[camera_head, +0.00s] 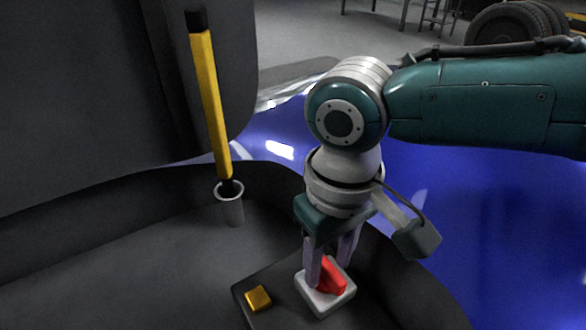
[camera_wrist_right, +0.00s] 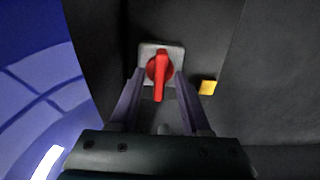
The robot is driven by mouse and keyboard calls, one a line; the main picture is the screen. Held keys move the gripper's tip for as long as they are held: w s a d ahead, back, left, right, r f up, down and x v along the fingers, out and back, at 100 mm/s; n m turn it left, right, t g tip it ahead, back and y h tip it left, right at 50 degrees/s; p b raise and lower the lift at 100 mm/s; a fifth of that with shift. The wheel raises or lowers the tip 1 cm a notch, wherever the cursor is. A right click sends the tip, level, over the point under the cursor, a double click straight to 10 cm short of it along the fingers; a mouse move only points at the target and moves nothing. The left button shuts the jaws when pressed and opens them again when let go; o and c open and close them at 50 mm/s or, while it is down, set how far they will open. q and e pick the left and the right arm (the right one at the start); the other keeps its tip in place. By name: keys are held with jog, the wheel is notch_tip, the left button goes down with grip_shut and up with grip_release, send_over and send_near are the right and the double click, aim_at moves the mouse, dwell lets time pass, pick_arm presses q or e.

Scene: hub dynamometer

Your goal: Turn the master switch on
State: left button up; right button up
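The master switch is a red rotary knob (camera_head: 331,275) on a white-grey square base plate (camera_head: 318,303), on a dark panel at the bottom of the head view. In the right wrist view the red knob (camera_wrist_right: 159,73) sits on its light plate (camera_wrist_right: 147,49), with its handle pointing down in the picture. My right gripper (camera_head: 331,268) points down at the switch. Its two fingers (camera_wrist_right: 157,80) stand apart, one on each side of the knob, with visible gaps in the wrist view. Whether a finger touches the knob cannot be told. My left gripper is not in view.
A small yellow block or button (camera_head: 258,298) is on the panel beside the switch. A yellow pole (camera_head: 211,105) with black ends stands in a grey cup (camera_head: 229,205). A tall dark seat-like wall (camera_head: 80,90) rises at left.

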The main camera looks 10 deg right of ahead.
grip_shut()
dwell(0.5)
jog(key=m+p, duration=0.2)
jog(key=p, duration=0.1)
jog(key=shift+s+r, duration=0.1)
jog(key=shift+r, duration=0.15)
jog(key=m+p, duration=0.2)
jog(key=m, duration=0.2)
jog(key=shift+f+p, duration=0.1)
jog(key=shift+p, duration=0.25)
jog(key=m+p, duration=0.1)
jog(key=m, duration=0.1)
jog(key=shift+m, duration=0.3)
jog(key=m, duration=0.2)
jog(key=shift+m+p, duration=0.4)
jog(key=m, duration=0.3)
jog(key=shift+f+m, duration=0.1)
jog(key=shift+m, duration=0.2)
jog(key=shift+m+p, duration=0.4)
jog(key=shift+m, duration=1)
